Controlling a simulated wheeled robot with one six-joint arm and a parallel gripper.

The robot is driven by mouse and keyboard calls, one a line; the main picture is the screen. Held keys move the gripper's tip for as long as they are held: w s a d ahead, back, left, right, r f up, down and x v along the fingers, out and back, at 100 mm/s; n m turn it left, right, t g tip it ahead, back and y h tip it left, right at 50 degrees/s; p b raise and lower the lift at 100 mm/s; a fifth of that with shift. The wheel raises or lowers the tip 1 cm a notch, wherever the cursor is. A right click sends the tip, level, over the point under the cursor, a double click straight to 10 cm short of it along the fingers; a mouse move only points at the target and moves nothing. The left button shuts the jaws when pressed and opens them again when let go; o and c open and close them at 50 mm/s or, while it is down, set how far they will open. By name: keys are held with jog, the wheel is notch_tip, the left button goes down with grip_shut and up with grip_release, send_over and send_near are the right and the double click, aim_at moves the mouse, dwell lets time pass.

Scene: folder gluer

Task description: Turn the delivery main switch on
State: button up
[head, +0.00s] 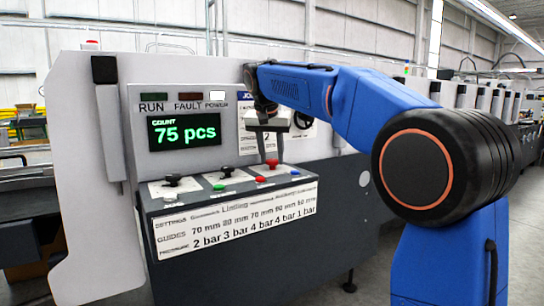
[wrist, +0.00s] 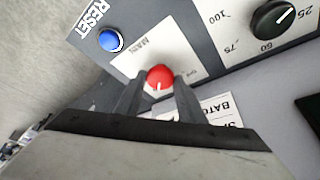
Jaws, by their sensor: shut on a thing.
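The delivery main switch is a round red knob (wrist: 159,76) on a white plate lettered MAIN (wrist: 132,62) in the wrist view. A small white mark on the knob points toward my gripper side; the small lettering right of the knob is too blurred to read. My gripper (wrist: 160,84) has one dark finger on each side of the knob and is shut on it. In the head view the red knob (head: 272,163) shows at the lower end of my gripper (head: 268,158), on the sloping console, partly hidden by the fingers.
A blue button (wrist: 111,40) marked RESET and a black dial (wrist: 273,17) flank the switch plate in the wrist view. In the head view, black knobs (head: 172,179) and a green button (head: 219,187) sit left on the console. The display (head: 184,131) reads 75 pcs.

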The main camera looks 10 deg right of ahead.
dwell(0.4)
jog(key=o, duration=1)
jog(key=v, duration=1.7)
jog(key=shift+a+r, duration=0.1)
jog(key=shift+r, duration=0.1)
jog(key=shift+s+f, duration=0.1)
jog(key=s+d+f+n, duration=0.1)
jog(key=s+d+f, duration=0.2)
jog(key=s+f, duration=0.9)
jog(key=s+d+f+n+y, duration=0.1)
jog(key=s+d+f, duration=0.3)
jog(key=s+f, duration=0.8)
jog(key=s+d+f+n+y, duration=0.1)
jog(key=s+d+f+n, duration=0.2)
jog(key=s+f, duration=1)
jog(key=shift+d+f+t, duration=0.15)
jog(key=shift+d+f, duration=0.1)
jog(key=shift+f, duration=1.05)
jog(key=shift+d+f+t, duration=0.1)
jog(key=shift+d+f, duration=0.1)
jog(key=shift+f, duration=1.15)
jog(key=shift+d+f+t, duration=0.15)
jog(key=shift+d+f, duration=0.1)
jog(key=shift+f, duration=1.05)
